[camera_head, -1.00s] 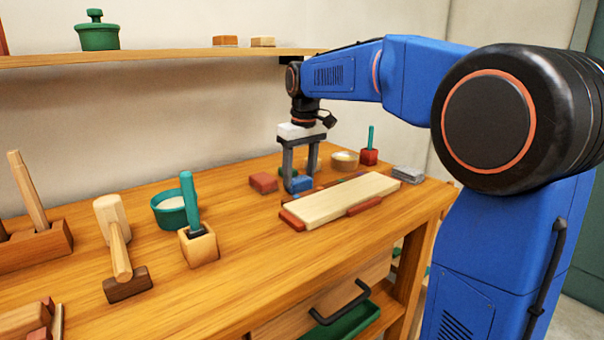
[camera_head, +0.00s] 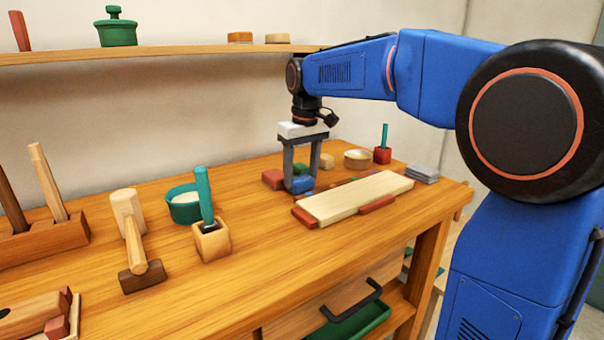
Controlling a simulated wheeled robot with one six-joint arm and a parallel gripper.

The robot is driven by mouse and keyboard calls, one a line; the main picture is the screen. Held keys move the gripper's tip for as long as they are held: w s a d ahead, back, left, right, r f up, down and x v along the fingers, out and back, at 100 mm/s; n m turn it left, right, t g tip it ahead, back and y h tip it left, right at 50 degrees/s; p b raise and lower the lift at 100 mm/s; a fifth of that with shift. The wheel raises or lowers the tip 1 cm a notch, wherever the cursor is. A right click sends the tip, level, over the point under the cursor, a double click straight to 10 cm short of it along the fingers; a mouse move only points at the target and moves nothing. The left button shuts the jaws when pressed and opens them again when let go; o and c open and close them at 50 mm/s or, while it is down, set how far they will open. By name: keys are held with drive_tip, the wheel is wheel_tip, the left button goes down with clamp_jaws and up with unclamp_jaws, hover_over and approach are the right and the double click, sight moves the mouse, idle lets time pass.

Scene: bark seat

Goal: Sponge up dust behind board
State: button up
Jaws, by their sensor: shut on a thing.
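The pale board (camera_head: 357,197) lies flat on the workbench, with red pieces along its near edge and left end. My gripper (camera_head: 300,186) points down at the bench behind the board's left end. It is shut on a small blue block (camera_head: 303,184), which looks like the sponge and sits at or very near the bench top. Small dark and purple bits (camera_head: 364,174) show along the board's back edge; I cannot tell whether they are dust. The bench behind the board is partly hidden by the board and my gripper.
Grey slabs (camera_head: 423,173) lie right. A mallet (camera_head: 136,245) stands left; a shelf (camera_head: 180,54) runs above.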

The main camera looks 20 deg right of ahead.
drive_tip(key=shift+r, duration=3)
